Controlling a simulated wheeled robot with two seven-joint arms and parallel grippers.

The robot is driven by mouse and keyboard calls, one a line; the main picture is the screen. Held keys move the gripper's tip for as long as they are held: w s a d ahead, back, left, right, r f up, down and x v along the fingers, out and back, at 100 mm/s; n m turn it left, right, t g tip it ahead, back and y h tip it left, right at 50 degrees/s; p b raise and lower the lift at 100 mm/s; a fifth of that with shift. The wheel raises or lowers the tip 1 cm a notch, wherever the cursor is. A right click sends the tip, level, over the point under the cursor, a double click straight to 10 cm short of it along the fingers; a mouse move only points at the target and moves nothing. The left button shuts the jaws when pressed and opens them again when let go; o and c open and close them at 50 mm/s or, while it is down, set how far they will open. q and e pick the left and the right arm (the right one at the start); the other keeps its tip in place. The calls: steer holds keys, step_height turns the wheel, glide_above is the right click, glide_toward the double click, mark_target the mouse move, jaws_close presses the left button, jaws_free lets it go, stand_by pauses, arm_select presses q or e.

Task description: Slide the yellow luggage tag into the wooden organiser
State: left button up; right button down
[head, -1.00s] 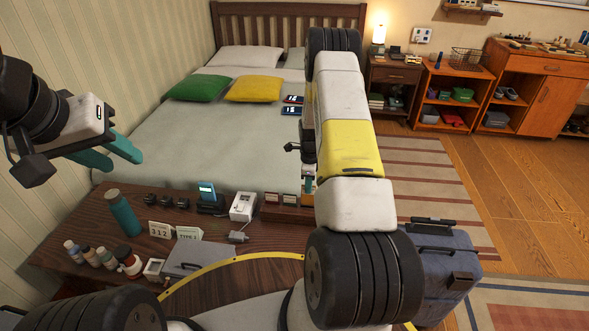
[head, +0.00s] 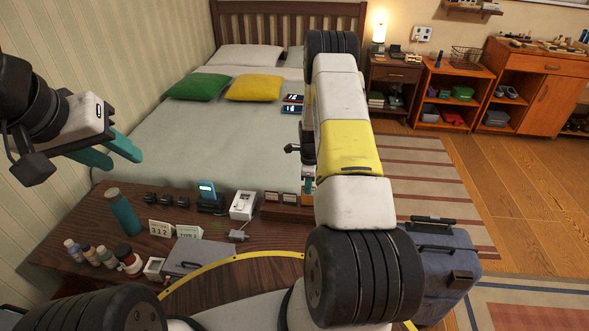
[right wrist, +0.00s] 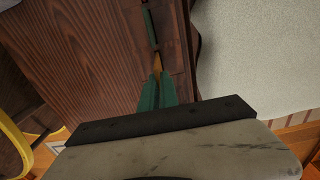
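The yellow luggage tag (right wrist: 156,63) shows as a narrow orange-yellow strip between the teal fingertips of my right gripper (right wrist: 156,80) in the right wrist view. The fingers are close together on it. The wooden organiser (right wrist: 174,48) is dark reddish wood just beyond and around the tag; I cannot tell how far the tag is inside. In the head view, the organiser (head: 286,213) stands at the desk's far edge, and my forearm hides the tag and much of my right gripper (head: 309,187). My left gripper (head: 122,152) is open and empty, raised at the left.
The desk (head: 75,217) holds a teal bottle (head: 123,212), a white box (head: 243,206), a blue-screened device (head: 207,194), number cards and small bottles. The bed (head: 200,145) lies behind it. A grey suitcase (head: 440,270) stands to the right.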

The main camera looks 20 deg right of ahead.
steer(key=shift+f, duration=2.25)
stand_by(1.2)
steer(key=c, duration=1.1)
jaws_free()
steer(key=shift+c, duration=0.2)
steer(key=shift+r, duration=4.05)
